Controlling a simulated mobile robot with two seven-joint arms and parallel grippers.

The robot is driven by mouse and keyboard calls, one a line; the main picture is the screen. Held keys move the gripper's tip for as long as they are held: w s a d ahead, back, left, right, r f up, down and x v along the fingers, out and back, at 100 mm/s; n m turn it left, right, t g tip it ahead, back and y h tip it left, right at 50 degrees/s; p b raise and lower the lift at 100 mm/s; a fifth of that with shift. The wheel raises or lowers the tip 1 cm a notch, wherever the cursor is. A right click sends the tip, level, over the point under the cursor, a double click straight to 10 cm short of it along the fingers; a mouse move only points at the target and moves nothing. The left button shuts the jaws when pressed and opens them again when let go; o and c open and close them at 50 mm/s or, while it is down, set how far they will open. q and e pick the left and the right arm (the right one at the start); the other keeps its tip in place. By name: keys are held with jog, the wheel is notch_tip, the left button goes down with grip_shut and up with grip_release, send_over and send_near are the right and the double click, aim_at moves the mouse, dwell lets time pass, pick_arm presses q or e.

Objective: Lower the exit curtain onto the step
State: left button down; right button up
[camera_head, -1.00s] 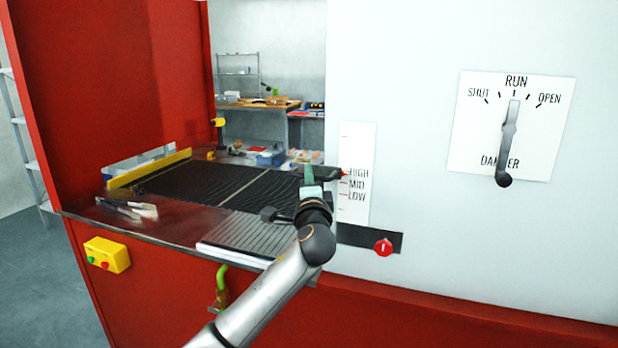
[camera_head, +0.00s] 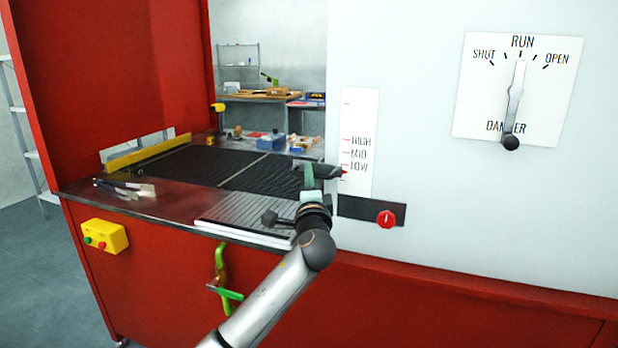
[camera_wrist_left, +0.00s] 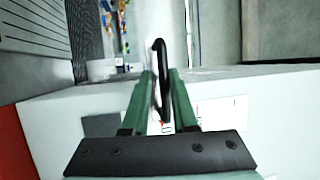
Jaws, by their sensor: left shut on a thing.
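My left gripper (camera_head: 308,172) is at the right end of the belt opening, beside the white wall. It is shut on a dark handle (camera_head: 328,170), whose red pointer tip (camera_head: 345,172) is just below the LOW mark of the height scale (camera_head: 360,130). In the left wrist view a black handle (camera_wrist_left: 160,62) lies between the green fingers (camera_wrist_left: 157,90). I cannot make out the exit curtain apart from this handle. A ribbed plate (camera_head: 240,212), perhaps the step, lies below and left of the gripper. My right gripper is out of view.
Tongs and a brush (camera_head: 125,187) lie on the metal ledge. A lever dial (camera_head: 515,90) points at RUN. A red knob (camera_head: 386,219) and a yellow button box (camera_head: 104,236) are on the housing.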

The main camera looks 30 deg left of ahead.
pick_arm(q)
jog(key=shift+w+d+f, duration=0.15)
jog(key=shift+f, duration=0.95)
jog(key=c, duration=0.9)
grip_release()
jog(key=shift+w, duration=0.1)
jog(key=shift+f, duration=0.1)
jog(key=shift+r+p+v, duration=0.2)
jog(key=shift+v, duration=2.15)
jog(key=shift+r+p+v, duration=0.15)
jog(key=shift+r+v, duration=0.05)
jog(key=shift+v, duration=2.1)
jog(key=shift+r+p+v, duration=0.2)
jog(key=shift+v, duration=2.15)
